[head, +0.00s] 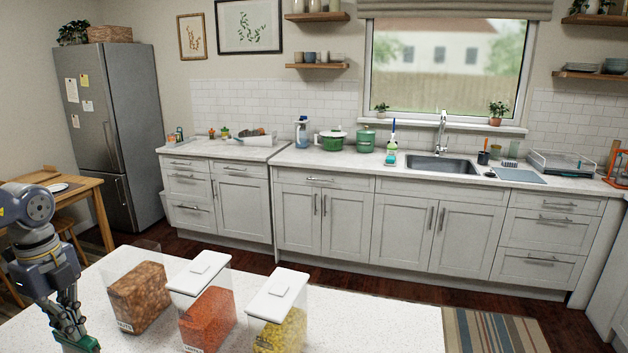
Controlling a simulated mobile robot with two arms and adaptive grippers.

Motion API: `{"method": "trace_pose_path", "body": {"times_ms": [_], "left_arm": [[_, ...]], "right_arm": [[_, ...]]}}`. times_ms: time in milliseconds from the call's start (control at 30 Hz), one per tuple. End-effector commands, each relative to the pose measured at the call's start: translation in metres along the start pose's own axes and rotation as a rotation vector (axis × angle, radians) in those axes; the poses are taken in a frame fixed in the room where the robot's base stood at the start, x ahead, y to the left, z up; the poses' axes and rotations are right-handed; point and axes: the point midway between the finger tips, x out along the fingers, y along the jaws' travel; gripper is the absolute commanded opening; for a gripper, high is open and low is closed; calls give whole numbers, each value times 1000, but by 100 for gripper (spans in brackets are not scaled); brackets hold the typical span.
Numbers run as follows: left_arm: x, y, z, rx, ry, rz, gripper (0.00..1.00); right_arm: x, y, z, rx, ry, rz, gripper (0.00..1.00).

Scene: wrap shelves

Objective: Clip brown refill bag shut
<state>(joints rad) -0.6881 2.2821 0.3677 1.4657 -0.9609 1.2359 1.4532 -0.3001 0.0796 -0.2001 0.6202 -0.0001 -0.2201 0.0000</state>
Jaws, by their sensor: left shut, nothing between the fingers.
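My left gripper (78,338) points down at the lower left, over the white speckled counter, its fingers close together. A green piece (84,345) shows at its fingertips, cut by the frame edge; I cannot tell what it is. To its right stands a clear container with brown contents (140,296) and a small label, with no lid seen on it. I make out no separate brown refill bag and no certain clip. My right gripper is not in view.
Beside the brown container stand two white-lidded clear containers, one with orange-red contents (208,318) and one with yellow contents (281,332). The near counter (370,325) is bare to their right. A wooden table (85,195) is at the left. Cabinets and a sink (440,166) line the back.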

Motion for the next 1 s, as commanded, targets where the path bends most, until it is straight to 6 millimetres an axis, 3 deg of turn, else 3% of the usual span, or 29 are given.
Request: {"method": "trace_pose_path", "body": {"times_ms": [267, 1000], "left_arm": [[-3, 0, 0, 0, 1, 1, 0], [-62, 0, 0, 0, -1, 0, 0]], "right_arm": [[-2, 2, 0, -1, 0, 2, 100], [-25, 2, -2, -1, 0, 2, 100]]}}
